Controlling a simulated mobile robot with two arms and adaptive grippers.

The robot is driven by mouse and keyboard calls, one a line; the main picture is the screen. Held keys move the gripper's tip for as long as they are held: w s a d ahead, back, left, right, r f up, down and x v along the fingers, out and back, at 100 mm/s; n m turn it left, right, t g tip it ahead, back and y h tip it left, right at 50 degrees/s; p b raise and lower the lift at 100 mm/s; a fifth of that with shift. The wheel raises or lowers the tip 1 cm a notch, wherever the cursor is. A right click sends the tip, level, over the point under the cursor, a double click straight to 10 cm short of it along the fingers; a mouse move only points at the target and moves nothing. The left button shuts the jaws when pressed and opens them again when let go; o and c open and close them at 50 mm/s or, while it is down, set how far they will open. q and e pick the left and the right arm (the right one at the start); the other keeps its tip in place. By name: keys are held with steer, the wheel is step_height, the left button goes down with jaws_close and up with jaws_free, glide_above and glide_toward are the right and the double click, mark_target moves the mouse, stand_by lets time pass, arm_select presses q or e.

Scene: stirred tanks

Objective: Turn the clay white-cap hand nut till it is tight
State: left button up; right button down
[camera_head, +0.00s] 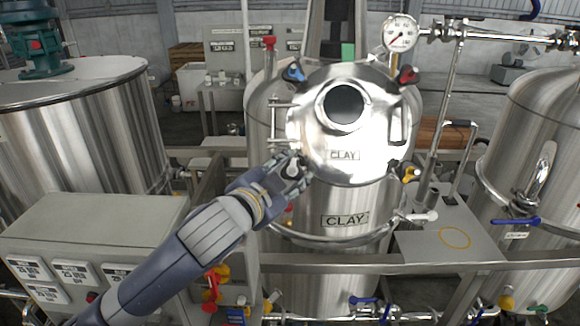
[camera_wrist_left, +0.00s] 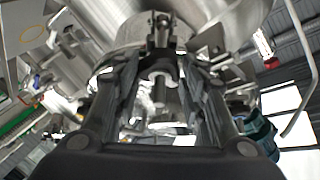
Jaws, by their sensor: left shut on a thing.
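The clay tank has a round steel lid (camera_head: 352,110) marked CLAY, with a dark round sight glass. My left gripper (camera_head: 297,170) is at the lid's lower-left edge, its arm coming in from the lower left. It is shut on the white-cap hand nut (camera_head: 292,170), which is mostly hidden by the fingers. In the left wrist view a pale, light-grey piece of the nut (camera_wrist_left: 160,70) shows between the fingers. How tight the nut sits cannot be told. My right gripper is not in view.
Other hand nuts sit round the lid: blue (camera_head: 293,72), red (camera_head: 408,75) and yellow (camera_head: 411,173). A pressure gauge (camera_head: 400,34) stands above the lid. A grey control box (camera_head: 95,225) is at the left, and a steel rail (camera_head: 340,263) runs in front of the tank.

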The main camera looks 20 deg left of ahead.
arm_select(q)
steer(key=m+g, duration=0.1)
steer(key=m, duration=0.1)
steer(key=m+h, duration=0.1)
steer(key=m, duration=0.1)
steer(key=shift+a+r+g, duration=0.15)
steer(key=shift+r+g, duration=0.05)
steer(key=shift+g, duration=0.2)
steer(key=shift+w+m+g+h, duration=0.1)
steer(key=shift+m+g+h, duration=0.15)
steer(key=shift+m+g, duration=0.55)
steer(key=shift+m+g+h, duration=0.25)
steer(key=shift+m+g, duration=0.05)
steer(key=shift+m, duration=1)
steer(key=o, duration=1.1)
steer(key=v, duration=1.2)
steer(key=shift+w+r, duration=0.1)
steer(key=shift+r, duration=0.1)
